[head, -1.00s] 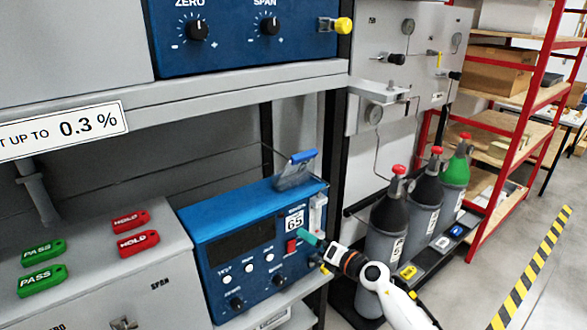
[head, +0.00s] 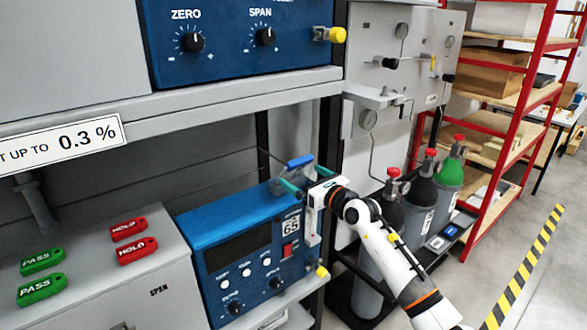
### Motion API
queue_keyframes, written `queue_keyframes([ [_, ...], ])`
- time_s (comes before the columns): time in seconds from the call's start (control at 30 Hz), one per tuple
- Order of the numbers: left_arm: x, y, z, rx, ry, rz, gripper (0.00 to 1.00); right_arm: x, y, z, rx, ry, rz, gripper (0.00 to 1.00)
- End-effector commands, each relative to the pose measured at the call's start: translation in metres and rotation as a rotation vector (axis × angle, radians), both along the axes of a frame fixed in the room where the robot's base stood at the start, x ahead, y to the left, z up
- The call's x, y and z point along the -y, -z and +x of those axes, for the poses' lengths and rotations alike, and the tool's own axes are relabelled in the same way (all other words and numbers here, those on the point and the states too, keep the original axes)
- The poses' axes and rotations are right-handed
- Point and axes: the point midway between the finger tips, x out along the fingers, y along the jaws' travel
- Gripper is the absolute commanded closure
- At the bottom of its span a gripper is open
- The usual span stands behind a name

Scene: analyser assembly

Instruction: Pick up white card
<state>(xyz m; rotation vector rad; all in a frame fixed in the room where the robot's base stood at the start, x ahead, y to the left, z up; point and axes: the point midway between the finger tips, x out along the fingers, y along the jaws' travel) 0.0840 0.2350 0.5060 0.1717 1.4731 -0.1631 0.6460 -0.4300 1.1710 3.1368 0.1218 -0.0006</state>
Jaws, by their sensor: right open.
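I cannot make out a loose white card for certain. A white label reading 65 (head: 291,227) is on the front of the blue analyser (head: 236,240). A grey piece with a blue top edge (head: 300,162) stands at the analyser's upper right corner, now mostly hidden by my right gripper. My right gripper (head: 307,179) is open, its teal fingertips spread on either side of that piece; I cannot tell if they touch it. My left gripper is not in view.
A grey cabinet with green PASS tags (head: 42,260) and red HOLD tags (head: 137,250) stands at left. A grey shelf (head: 190,106) runs above the analyser. Gas cylinders (head: 420,205) stand at right, partly behind my arm.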

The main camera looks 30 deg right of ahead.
Motion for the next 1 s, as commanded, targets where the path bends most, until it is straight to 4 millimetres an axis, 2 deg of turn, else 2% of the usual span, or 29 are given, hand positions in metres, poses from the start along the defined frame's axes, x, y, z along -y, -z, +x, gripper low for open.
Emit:
queue_keyframes([
  [0.27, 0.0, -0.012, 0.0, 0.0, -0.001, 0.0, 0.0, 0.001, -0.001, 0.032, 0.0, 0.001, 0.002, 0.0],
  [0.4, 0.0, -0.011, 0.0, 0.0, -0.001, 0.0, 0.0, -0.001, 0.001, 0.049, 0.001, 0.0, 0.002, 0.0],
  [0.7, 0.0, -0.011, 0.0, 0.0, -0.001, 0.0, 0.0, -0.002, 0.003, 0.054, -0.001, -0.001, 0.002, 0.0],
  [0.93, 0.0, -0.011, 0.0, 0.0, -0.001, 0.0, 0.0, -0.002, 0.002, 0.053, -0.001, -0.001, 0.002, 0.38],
  [1.0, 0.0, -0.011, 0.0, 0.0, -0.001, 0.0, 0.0, -0.002, 0.002, 0.053, 0.0, -0.001, 0.002, 0.43],
])
